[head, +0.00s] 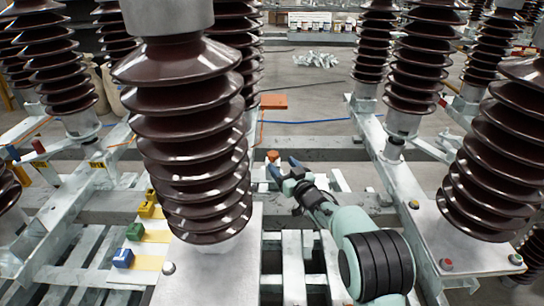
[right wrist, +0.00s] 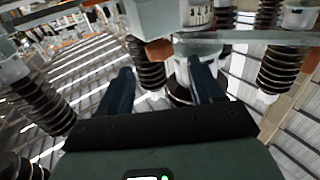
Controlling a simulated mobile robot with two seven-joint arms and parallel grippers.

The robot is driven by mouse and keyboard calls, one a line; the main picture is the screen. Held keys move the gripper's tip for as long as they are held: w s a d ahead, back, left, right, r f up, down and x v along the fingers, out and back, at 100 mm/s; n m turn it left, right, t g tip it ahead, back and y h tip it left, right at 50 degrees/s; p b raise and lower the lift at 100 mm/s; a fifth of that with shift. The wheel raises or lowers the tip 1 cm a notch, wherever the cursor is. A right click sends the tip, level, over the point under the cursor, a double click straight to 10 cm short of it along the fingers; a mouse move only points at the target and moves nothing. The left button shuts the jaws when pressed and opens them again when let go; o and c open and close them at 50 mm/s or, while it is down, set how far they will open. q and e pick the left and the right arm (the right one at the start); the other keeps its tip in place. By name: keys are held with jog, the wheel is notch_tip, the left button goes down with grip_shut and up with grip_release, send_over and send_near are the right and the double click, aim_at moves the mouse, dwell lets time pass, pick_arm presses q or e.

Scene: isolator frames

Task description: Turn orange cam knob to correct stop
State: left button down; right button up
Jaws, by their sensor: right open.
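The orange cam knob (head: 272,155) is a small orange piece near the middle of the head view, just beyond my right gripper (head: 282,167). In the right wrist view an orange block-like piece, which looks like the knob (right wrist: 158,51), sits ahead of and between the two dark blue fingers of my right gripper (right wrist: 160,72). The fingers are spread apart with nothing between them, and the knob appears beyond their tips, not gripped. The stops around the knob cannot be made out. My left gripper is not in view.
A large brown ribbed insulator (head: 195,130) stands close on the left of my right arm, and another (head: 500,150) on the right. An orange box (head: 274,101) lies farther back. Blue (head: 123,258), green (head: 135,231) and yellow (head: 147,210) blocks sit at the lower left.

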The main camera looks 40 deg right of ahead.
aim_at(273, 153)
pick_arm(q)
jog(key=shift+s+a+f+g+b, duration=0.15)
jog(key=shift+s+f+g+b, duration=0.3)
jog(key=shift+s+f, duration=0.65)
pick_arm(e)
jog(key=x, duration=0.7)
jog(key=shift+w, duration=0.2)
